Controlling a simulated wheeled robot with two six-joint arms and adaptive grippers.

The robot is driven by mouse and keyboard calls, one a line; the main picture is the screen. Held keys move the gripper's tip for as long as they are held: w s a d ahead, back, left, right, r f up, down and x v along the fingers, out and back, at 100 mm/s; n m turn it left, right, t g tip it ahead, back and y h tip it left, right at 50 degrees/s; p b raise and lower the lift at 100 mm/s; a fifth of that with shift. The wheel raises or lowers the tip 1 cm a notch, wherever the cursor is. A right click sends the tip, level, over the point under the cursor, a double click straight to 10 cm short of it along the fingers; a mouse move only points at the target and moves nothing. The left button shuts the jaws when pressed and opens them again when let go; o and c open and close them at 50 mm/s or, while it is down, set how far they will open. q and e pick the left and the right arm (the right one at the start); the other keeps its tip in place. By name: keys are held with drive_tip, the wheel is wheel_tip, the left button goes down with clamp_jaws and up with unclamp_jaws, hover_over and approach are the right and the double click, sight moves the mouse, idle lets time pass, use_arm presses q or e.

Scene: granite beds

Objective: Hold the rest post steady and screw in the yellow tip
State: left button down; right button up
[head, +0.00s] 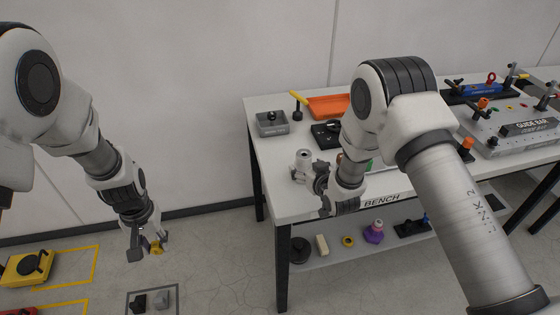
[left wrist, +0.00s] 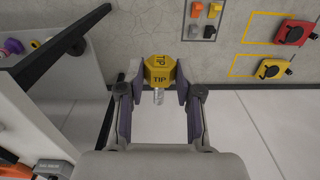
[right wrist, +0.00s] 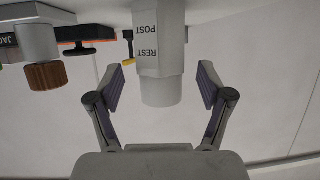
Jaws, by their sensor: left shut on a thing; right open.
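The yellow tip (head: 156,247) is a hexagonal block marked TIP with a metal threaded end. My left gripper (head: 150,244) is shut on it, out over the floor left of the bench; in the left wrist view the tip (left wrist: 160,76) sits between the fingers with its thread toward the palm. The rest post (head: 303,157) is a pale grey post near the bench's left front. My right gripper (head: 322,183) is open just beside it. In the right wrist view the labelled rest post (right wrist: 160,50) appears between the spread fingers, with gaps on both sides.
The bench (head: 262,148) also carries an orange tray (head: 328,106), a grey box (head: 271,125) and a black block (head: 326,135). A guide bar fixture (head: 530,127) stands at the right. A lower shelf (head: 330,255) holds small parts. Yellow outlines mark the floor at left.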

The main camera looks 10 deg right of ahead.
sight(306, 167)
use_arm(q)
drive_tip(key=shift+a+r, duration=0.1)
drive_tip(key=shift+r, duration=0.15)
use_arm(e)
drive_tip(key=shift+x, duration=1.25)
drive_tip(key=shift+w+a+f, duration=0.1)
drive_tip(key=shift+w+f, duration=0.05)
drive_tip(key=shift+w, duration=0.1)
drive_tip(key=c, duration=1.4)
use_arm(q)
drive_tip(key=w+d+n+g+h, duration=0.2)
drive_tip(key=w+d+n+h, duration=0.2)
drive_tip(key=w+d+n, duration=0.45)
drive_tip(key=w+d+n+g+h, duration=0.2)
drive_tip(key=w+d+n+h, duration=0.3)
drive_tip(key=d, duration=0.7)
use_arm(e)
drive_tip(key=shift+s, duration=0.1)
use_arm(q)
drive_tip(key=w+d+r+n+t+h, duration=0.3)
drive_tip(key=d+r+h, duration=0.1)
drive_tip(key=d+r, duration=0.3)
drive_tip(key=w+d+r+n+t+h, duration=0.3)
drive_tip(key=d+r+h, duration=0.2)
drive_tip(key=d, duration=0.6)
wheel_tip(306, 167, up, 3)
drive_tip(key=shift+d+f, duration=0.15)
drive_tip(key=shift+d, duration=0.05)
